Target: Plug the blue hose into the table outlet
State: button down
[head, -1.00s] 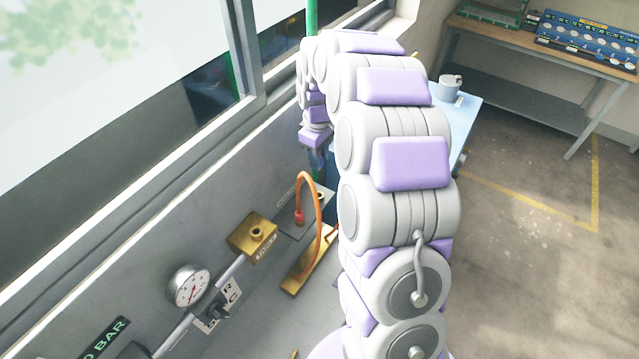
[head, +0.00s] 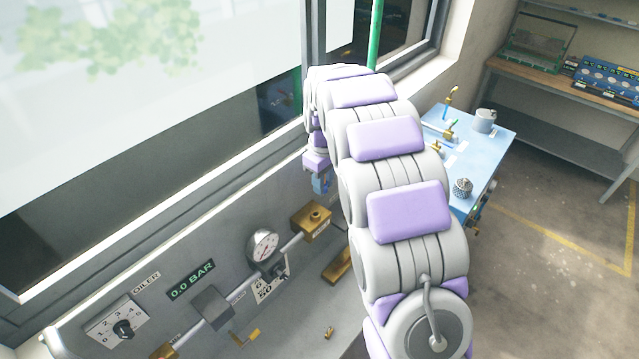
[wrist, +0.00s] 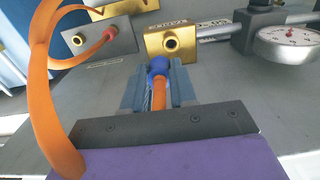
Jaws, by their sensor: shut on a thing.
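The blue hose end (wrist: 158,69) shows in the wrist view as a blue collar on an orange hose. My gripper (wrist: 159,86) is shut on it, with one finger on each side. Just beyond the blue end is a labelled brass block (wrist: 171,43) with a round open port facing me; I cannot tell if they touch. The brass block also shows in the head view (head: 312,221), with my gripper (head: 320,186) above it, partly hidden by my arm. A grey plate (wrist: 90,42) beside the block has another port and a red-ended orange hose (wrist: 40,90).
A pressure gauge (head: 263,246) stands on the pipe to the left of the brass block. A grey panel carries a 0.0 BAR display (head: 191,279) and a dial (head: 124,328). A light blue table (head: 480,150) with fittings stands at right.

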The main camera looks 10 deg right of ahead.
jog(key=shift+s, duration=0.1)
jog(key=a, duration=0.4)
jog(key=d+f+b, duration=0.1)
jog(key=d+f, duration=0.2)
jog(key=f, duration=0.1)
jog(key=shift+w+d+f+b, duration=0.2)
jog(key=shift+d+f+b, duration=0.1)
jog(key=shift+d+b, duration=0.05)
jog(key=shift+s+f, duration=0.15)
jog(key=shift+f, duration=0.05)
jog(key=shift+s+a+f, duration=0.1)
jog(key=shift+a, duration=0.2)
jog(key=shift+a+f, duration=0.15)
jog(key=shift+a, duration=1.35)
jog(key=shift+d, duration=1.45)
jog(key=shift+a, duration=1.55)
jog(key=shift+d+b, duration=0.3)
jog(key=shift+d, duration=1.2)
jog(key=shift+a, duration=0.45)
